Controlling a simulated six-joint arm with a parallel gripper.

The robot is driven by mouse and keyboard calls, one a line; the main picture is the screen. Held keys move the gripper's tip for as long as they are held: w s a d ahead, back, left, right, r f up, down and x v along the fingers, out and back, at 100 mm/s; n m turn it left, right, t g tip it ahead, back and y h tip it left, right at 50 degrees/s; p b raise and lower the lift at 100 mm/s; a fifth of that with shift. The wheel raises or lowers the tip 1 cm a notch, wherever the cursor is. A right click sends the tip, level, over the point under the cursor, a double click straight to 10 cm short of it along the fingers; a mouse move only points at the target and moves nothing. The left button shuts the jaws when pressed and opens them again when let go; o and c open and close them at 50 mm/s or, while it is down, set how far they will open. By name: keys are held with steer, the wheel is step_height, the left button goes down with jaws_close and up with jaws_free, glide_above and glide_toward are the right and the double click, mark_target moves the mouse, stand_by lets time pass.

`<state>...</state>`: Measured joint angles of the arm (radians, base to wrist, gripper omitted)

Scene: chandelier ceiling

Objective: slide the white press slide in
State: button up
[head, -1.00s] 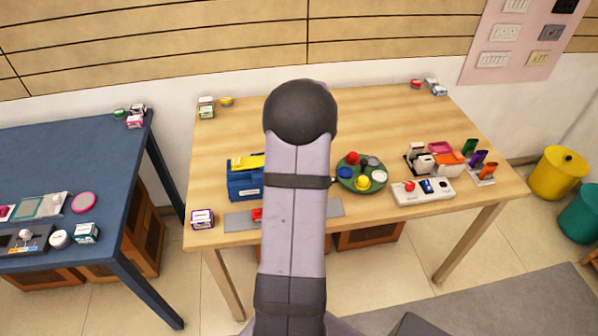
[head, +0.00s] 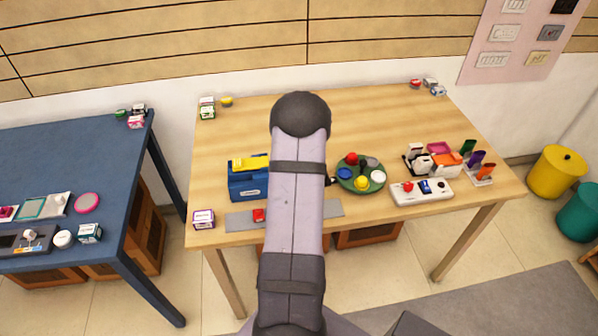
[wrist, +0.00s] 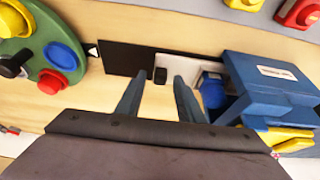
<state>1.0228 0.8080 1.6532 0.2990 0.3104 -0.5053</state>
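In the wrist view a white flat piece (wrist: 190,67), which looks like the press slide, lies beside a dark plate (wrist: 125,57). A small black knob (wrist: 160,75) stands where the two meet. The white piece's other end reaches a blue press-like body (wrist: 270,85) with yellow parts; how far it goes in is unclear. My gripper (wrist: 158,97) is open and empty, its fingertips apart near the knob; contact cannot be told. In the head view the blue body (head: 247,186) shows left of my arm, which hides the slide and gripper.
A green round tray (head: 347,184) with coloured knobs stands right of my arm; it also shows in the wrist view (wrist: 38,45). A white button box (head: 421,192) lies farther right. A grey strip (head: 240,221) with a red piece lies at the front edge. The table's back is mostly clear.

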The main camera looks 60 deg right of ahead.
jaws_close()
steer(key=w+a+p, duration=0.1)
steer(key=w+a, duration=0.2)
steer(key=shift+w+a, duration=0.1)
jaws_free()
stand_by(0.3)
steer(key=shift+r, duration=0.15)
